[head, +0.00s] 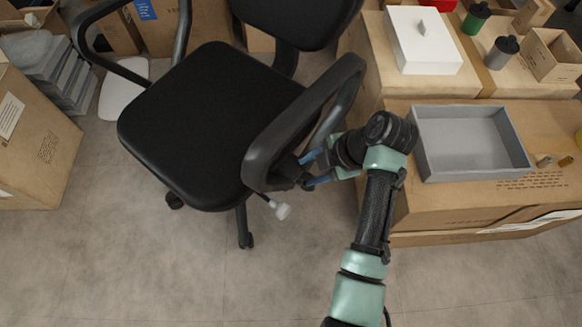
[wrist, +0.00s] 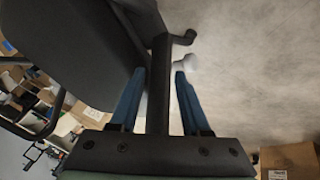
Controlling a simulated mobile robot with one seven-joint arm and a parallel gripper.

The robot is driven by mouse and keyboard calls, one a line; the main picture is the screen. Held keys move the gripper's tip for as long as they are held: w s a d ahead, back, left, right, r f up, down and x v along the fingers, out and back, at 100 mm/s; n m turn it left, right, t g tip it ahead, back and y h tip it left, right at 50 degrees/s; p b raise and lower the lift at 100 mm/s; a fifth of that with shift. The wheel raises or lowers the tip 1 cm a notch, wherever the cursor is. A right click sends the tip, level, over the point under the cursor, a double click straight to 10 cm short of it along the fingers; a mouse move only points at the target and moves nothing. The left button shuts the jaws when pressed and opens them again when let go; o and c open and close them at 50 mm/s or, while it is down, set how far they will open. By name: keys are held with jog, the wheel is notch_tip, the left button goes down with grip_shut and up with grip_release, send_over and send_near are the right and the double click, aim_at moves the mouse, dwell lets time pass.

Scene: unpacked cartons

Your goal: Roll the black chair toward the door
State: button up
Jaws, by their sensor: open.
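The black chair (head: 215,120) stands on the floor in the left half of the head view, its seat, armrests and part of the backrest showing. Its right armrest (head: 300,125) is nearest my arm. My gripper (head: 309,169) is open beside and below that armrest, with its blue fingers pointing at the armrest support. In the wrist view a black upright bar of the chair (wrist: 158,95) shows between the two open fingers of my gripper (wrist: 160,74); I cannot tell whether they touch it. No door is recognisable.
Cartons with a grey tray (head: 470,178) and a white box (head: 425,45) stand close at the right. A carton (head: 35,140) and stacked grey items (head: 60,75) are at the left. The grey floor (head: 130,270) in front of the chair is clear.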

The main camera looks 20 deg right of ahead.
aim_at(288, 182)
jog(key=shift+s+a+f, duration=0.1)
jog(key=shift+f, duration=0.05)
jog(key=b+x, duration=0.6)
jog(key=x, duration=0.7)
grip_shut()
dwell(1.5)
